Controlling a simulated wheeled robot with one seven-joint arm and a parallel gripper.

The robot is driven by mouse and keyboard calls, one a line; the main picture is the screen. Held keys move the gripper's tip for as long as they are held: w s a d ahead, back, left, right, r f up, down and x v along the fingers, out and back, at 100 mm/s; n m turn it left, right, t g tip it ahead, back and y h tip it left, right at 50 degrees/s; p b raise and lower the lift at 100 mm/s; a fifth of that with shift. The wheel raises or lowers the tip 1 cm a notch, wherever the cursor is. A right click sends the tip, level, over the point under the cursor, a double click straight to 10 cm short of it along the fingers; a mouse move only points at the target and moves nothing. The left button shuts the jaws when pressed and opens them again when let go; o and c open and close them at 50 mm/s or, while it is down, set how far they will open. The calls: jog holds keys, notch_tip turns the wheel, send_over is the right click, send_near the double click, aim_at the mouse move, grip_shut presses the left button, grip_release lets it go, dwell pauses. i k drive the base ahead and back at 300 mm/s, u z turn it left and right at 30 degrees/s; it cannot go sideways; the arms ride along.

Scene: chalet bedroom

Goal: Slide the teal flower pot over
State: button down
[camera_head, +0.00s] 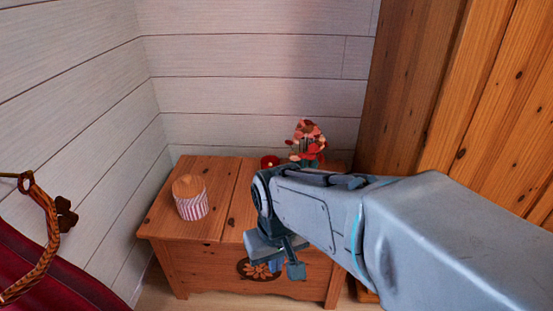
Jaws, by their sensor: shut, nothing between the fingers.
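The flower pot (319,161) stands at the back right of the wooden chest top. Only a little dark teal of it shows beneath its bunch of red, pink and cream flowers (308,137). My arm hides its lower part. My gripper (286,268) is nearer to me, in front of the chest's front face in the picture. It is shut and holds nothing. It is apart from the pot.
The wooden chest (219,165) stands against white plank walls. A pink-and-white striped jar with a wooden lid (191,206) stands on its left half. A small red candle (269,161) sits left of the pot. A wooden wardrobe (430,90) rises at right.

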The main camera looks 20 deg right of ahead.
aim_at(306, 128)
jog(key=z, duration=0.35)
jog(key=k, duration=0.45)
jog(key=z, duration=0.7)
jog(key=i, duration=1.05)
jog(key=u, duration=0.3)
